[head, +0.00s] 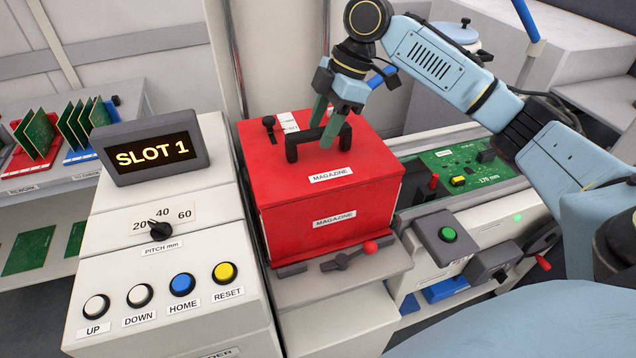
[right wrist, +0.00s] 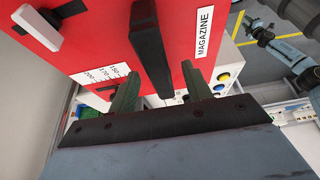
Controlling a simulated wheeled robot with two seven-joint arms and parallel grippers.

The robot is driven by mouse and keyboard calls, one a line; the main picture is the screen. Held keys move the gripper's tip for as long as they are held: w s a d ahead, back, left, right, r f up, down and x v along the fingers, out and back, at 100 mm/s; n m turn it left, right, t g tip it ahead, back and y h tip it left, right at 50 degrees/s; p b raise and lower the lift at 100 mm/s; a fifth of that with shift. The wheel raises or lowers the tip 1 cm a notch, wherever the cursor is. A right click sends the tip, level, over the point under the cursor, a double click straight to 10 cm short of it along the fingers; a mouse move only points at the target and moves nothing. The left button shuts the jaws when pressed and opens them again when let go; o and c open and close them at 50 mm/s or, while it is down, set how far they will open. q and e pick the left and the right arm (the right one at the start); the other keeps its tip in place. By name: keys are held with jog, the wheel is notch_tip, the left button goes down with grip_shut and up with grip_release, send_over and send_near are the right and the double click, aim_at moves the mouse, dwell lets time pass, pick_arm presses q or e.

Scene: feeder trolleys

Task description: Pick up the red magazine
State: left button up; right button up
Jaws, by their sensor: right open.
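The red magazine (head: 290,222) is a closed red box with white MAGAZINE labels, sitting on a grey platform (head: 350,275). A black bar handle (head: 291,148) stands on its top, and the handle also shows in the right wrist view (right wrist: 150,45). My right gripper (head: 324,134) is open at the handle, its green fingers on either side of the bar and pointing down. In the right wrist view the handle lies between the two fingers (right wrist: 161,92); contact cannot be told. A small, distant blue arm, apparently my left (right wrist: 282,45), shows there, its jaws unclear.
A control box with a SLOT 1 display (head: 155,150) and several buttons stands close left of the magazine. A green board (head: 462,165) on a rail lies to the right. Board racks (head: 40,135) stand far left.

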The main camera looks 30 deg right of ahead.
jog(key=shift+x, duration=1)
grip_shut()
dwell(0.6)
jog(key=shift+w+r, duration=0.15)
jog(key=shift+r, duration=0.15)
